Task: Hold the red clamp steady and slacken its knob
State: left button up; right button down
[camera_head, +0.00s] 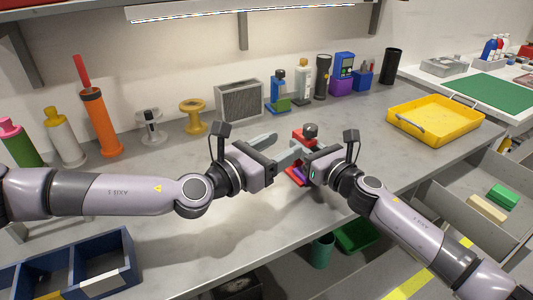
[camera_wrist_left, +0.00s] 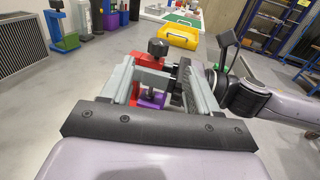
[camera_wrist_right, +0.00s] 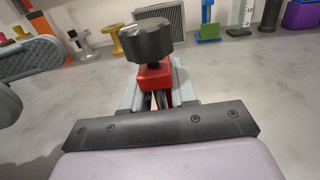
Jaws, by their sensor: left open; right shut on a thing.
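The red clamp (camera_head: 299,134) stands on the workbench between my two grippers, with a black knob (camera_head: 310,130) on top and a purple part (camera_head: 299,173) low down. My left gripper (camera_head: 284,147) is open; in the left wrist view its grey fingers (camera_wrist_left: 160,84) lie on either side of the clamp (camera_wrist_left: 150,62). The purple part (camera_wrist_left: 151,101) shows between them. My right gripper (camera_wrist_right: 156,92) is shut on the red clamp (camera_wrist_right: 155,76), below the knob (camera_wrist_right: 150,42). Its exact contact is partly hidden by the wrist and knob.
A grey vented box (camera_head: 239,101), bottles and a black flashlight (camera_head: 322,77) stand along the back. A yellow tray (camera_head: 435,121) lies to the right. A blue divided bin (camera_head: 70,266) is at front left. The bench between bin and clamp is clear.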

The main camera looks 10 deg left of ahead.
pick_arm(q)
jog(key=shift+v, duration=1.55)
jog(key=shift+f, duration=0.1)
